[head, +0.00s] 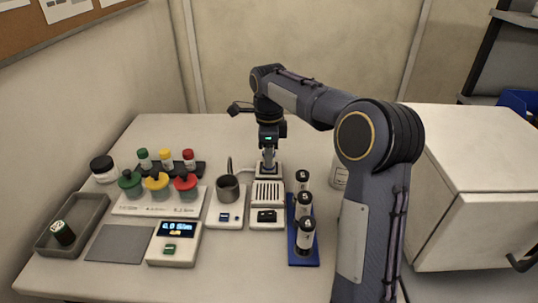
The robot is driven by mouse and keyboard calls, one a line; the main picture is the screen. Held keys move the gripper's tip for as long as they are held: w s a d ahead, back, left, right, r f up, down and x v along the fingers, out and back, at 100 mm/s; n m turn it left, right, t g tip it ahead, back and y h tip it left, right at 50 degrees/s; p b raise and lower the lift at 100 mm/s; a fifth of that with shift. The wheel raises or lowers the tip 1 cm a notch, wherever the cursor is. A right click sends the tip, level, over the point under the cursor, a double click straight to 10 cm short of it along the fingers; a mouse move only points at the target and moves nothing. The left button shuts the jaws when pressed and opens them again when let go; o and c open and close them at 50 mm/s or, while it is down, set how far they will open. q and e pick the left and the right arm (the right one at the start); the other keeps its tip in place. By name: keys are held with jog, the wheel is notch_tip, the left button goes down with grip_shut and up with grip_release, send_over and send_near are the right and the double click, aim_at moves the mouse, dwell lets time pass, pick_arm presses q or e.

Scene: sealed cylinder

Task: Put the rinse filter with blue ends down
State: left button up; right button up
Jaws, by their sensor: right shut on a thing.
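My right gripper (268,148) points down above the back of a grey slotted device (267,192), right of the table's middle. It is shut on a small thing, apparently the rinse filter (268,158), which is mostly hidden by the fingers. Its blue ends cannot be made out at this size. The held thing is at or just above a small pale block at the device's back; I cannot tell whether they touch. My left gripper is not in view.
A blue rack (304,252) holds three labelled black-and-white cylinders right of the device. A heater-like unit with a grey cup (229,190) stands left of it. Further left are coloured-lid jars, a scale (174,252), a grey mat (122,243) and a tray (92,212) with a dark cylinder.

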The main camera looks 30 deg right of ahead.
jog(key=shift+f, duration=0.2)
jog(key=shift+f, duration=0.15)
jog(key=o, duration=1)
jog(key=shift+c, duration=0.2)
notch_tip(320, 180, up, 13)
jog(key=p, duration=0.2)
jog(key=shift+f, duration=0.2)
